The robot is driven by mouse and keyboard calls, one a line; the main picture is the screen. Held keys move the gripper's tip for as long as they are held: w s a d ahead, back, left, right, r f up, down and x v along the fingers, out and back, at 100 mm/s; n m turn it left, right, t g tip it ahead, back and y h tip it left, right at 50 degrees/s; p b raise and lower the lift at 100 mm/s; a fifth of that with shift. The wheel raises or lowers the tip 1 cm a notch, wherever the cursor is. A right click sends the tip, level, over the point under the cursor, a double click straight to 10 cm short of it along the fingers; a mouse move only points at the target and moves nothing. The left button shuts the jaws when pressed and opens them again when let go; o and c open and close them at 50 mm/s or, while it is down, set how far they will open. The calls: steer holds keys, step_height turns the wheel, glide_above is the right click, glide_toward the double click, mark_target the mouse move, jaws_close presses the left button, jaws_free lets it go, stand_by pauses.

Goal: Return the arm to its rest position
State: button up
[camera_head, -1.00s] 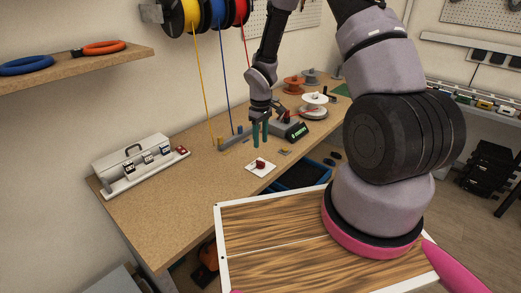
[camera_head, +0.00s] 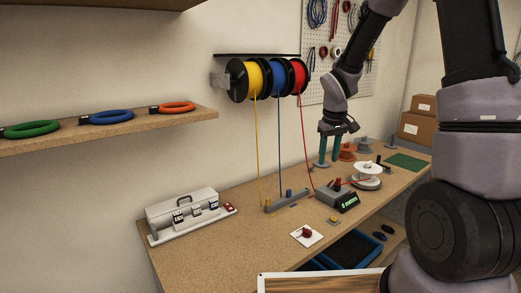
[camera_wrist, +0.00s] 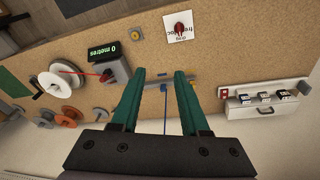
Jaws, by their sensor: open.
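My gripper (camera_head: 329,150) is raised above the back of the workbench, behind and above the grey measuring device (camera_head: 337,199) with the green display. Its two green fingers point down, apart and with nothing between them. In the wrist view my gripper (camera_wrist: 160,82) also shows open and empty, with the bench surface below it. My arm runs from the right side of the head view up and over to the gripper. The bench (camera_head: 220,250) lies below the gripper.
A shelf (camera_head: 110,133) holds cable coils.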

steer(key=s+d+r+m+t, duration=0.1)
steer(key=s+r+m, duration=0.1)
steer(key=s+r, duration=0.35)
steer(key=s+d+r+m+t, duration=0.1)
steer(key=s+r+m, duration=0.1)
steer(key=r, duration=0.6)
steer(key=s+r+m+t+y, duration=0.1)
steer(key=s+r, duration=0.3)
steer(key=s, duration=0.3)
steer(key=s+r+m+t+y, duration=0.1)
steer(key=s+r+m+t, duration=0.1)
steer(key=s+r, duration=0.3)
steer(key=shift+s+r+m, duration=0.15)
steer(key=shift+s+m, duration=0.15)
steer(key=shift+s, duration=0.65)
